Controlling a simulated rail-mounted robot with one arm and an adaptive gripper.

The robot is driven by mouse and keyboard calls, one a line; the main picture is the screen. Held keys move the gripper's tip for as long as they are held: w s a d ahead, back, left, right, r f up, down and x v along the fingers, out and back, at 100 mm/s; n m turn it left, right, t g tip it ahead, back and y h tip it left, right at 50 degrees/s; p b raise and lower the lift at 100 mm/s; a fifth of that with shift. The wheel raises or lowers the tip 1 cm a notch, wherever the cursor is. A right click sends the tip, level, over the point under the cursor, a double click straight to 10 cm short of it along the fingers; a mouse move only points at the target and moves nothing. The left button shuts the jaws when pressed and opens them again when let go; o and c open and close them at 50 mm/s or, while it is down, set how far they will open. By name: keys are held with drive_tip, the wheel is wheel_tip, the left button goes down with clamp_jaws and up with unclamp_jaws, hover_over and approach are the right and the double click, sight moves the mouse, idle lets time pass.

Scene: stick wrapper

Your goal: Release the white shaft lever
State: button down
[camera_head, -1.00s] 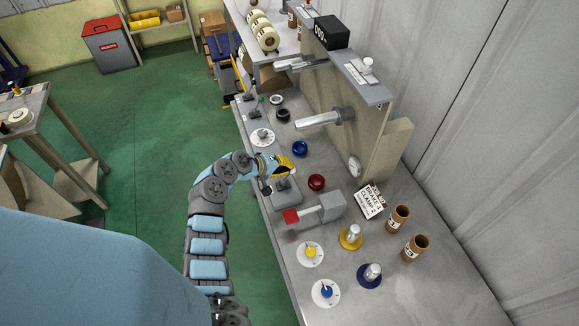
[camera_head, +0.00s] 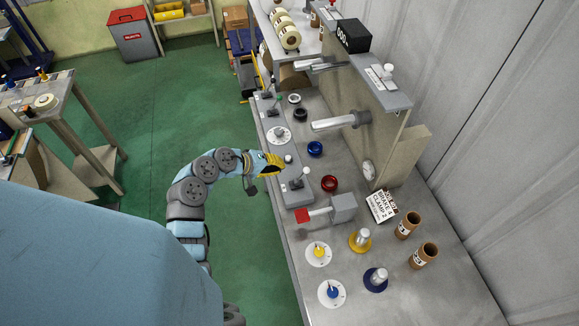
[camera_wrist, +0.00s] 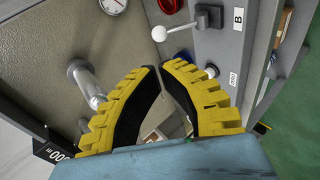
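A lever with a white ball knob (camera_head: 307,171) stands on a grey mount on the bench's aisle edge. Its knob (camera_wrist: 159,33) also shows in the wrist view, next to a dark mount and a "B" label, apart from my fingertips. A second white knob (camera_head: 288,158) is just beyond my fingers; in the wrist view it is beside the right finger (camera_wrist: 211,70). Which knob belongs to the shaft lever I cannot tell. My gripper (camera_head: 283,169) is beside the levers at the bench edge. In the wrist view my gripper's yellow fingers (camera_wrist: 160,68) have their tips nearly together, with nothing held.
Red (camera_head: 329,183) and blue (camera_head: 315,148) rings lie behind the levers. A horizontal metal shaft (camera_head: 335,123) sticks out of the upright panel. The green floor left of the bench is open.

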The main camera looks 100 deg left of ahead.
drive_tip(key=shift+v, duration=1.85)
drive_tip(key=shift+f, duration=0.1)
